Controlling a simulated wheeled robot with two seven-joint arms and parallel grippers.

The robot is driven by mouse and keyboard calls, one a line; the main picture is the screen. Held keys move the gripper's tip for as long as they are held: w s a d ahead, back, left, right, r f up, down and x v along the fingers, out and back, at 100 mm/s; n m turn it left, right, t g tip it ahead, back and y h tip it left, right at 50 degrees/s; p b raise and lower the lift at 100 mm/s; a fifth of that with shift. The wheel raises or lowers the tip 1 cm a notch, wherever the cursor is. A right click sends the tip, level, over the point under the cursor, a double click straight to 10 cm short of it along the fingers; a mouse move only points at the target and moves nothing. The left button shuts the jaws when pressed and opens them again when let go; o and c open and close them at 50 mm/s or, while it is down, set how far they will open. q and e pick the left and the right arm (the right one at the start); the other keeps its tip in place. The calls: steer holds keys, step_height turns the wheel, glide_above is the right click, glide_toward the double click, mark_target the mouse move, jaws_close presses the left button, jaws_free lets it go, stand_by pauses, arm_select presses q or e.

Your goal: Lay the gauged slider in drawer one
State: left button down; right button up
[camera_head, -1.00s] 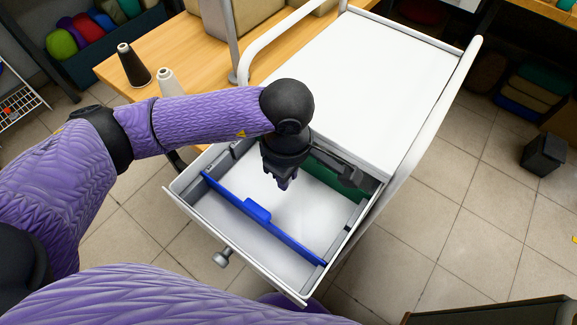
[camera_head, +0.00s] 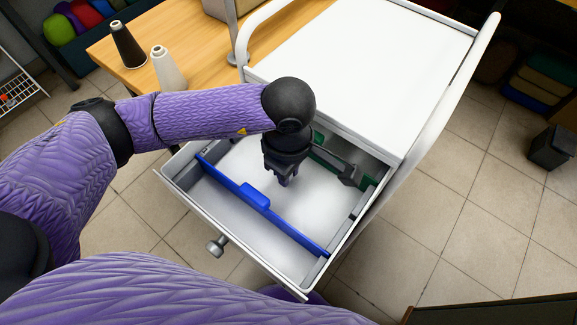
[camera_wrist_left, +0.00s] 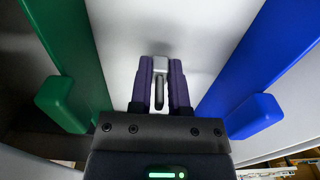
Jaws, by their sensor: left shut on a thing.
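The open drawer (camera_head: 205,222) sticks out from the front of a white cart. A blue divider (camera_head: 232,186) and a green divider (camera_head: 318,143) cross it. My left gripper (camera_head: 287,182) points down into the drawer, over the pale floor between the two dividers. In the left wrist view its fingers (camera_wrist_left: 160,72) are shut on a small silver slider (camera_wrist_left: 160,63) with a dark pull tab (camera_wrist_left: 159,96). Green lies to the left and blue to the right there. The slider cannot be made out in the head view. Whether it touches the drawer floor is unclear. My right gripper is not in view.
The cart's bare white top (camera_head: 360,65) stands behind the drawer, with a rail (camera_head: 445,105) on its right. A wooden table (camera_head: 200,35) holds a black cone (camera_head: 128,45) and a white cone (camera_head: 166,68). A dark bin (camera_head: 551,148) is at far right.

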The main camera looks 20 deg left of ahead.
arm_select(q)
steer(key=shift+f, duration=0.15)
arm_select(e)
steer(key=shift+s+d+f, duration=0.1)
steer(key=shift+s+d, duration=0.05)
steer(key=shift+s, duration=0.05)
arm_select(q)
steer(key=shift+f, duration=0.1)
steer(key=shift+f+b, duration=0.1)
steer(key=shift+b, duration=0.2)
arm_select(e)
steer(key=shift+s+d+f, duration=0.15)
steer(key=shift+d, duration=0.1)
arm_select(q)
steer(key=shift+f, duration=0.1)
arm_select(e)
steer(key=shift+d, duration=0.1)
arm_select(q)
steer(key=c, duration=0.6)
jaws_free()
steer(key=shift+o, duration=1)
steer(key=o, duration=0.4)
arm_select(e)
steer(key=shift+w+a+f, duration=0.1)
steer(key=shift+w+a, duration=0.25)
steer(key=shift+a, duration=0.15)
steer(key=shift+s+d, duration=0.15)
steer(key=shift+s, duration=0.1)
